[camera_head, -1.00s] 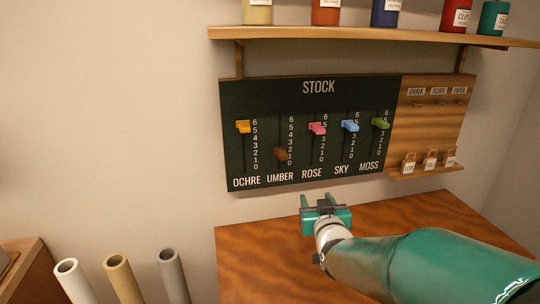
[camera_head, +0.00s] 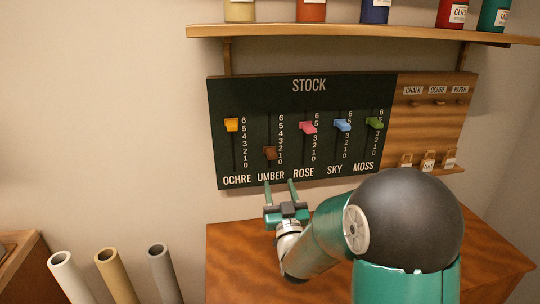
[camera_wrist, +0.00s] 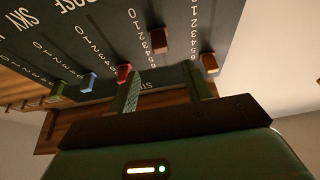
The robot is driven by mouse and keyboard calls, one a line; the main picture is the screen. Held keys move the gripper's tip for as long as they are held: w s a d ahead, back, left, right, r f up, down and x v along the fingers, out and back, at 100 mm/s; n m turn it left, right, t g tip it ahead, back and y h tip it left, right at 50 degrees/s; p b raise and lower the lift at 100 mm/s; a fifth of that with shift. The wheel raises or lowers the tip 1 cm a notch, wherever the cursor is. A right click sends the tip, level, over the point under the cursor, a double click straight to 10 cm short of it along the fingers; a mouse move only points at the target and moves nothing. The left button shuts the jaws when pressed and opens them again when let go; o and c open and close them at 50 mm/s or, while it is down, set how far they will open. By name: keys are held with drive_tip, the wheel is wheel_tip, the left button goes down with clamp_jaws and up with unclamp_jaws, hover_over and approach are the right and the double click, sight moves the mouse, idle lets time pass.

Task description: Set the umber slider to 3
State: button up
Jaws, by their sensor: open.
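The dark STOCK board (camera_head: 225,150) hangs on the wall with several sliders in labelled columns. In the wrist view, the board appears turned over. The umber slider (camera_wrist: 160,40) lies beyond the gap between my two fingers (camera_wrist: 163,80), apart from them.
The yellow ochre slider (camera_head: 232,125) and pink rose slider (camera_head: 308,127) flank the umber one. The blue sky slider (camera_head: 342,125) and green moss slider (camera_head: 374,123) are further right. A jar shelf (camera_head: 330,33) is above. A wooden table (camera_head: 235,265) is below.

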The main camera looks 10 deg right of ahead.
sight(273, 159)
drive_tip(key=x, duration=1.2)
drive_tip(key=shift+w, duration=0.25)
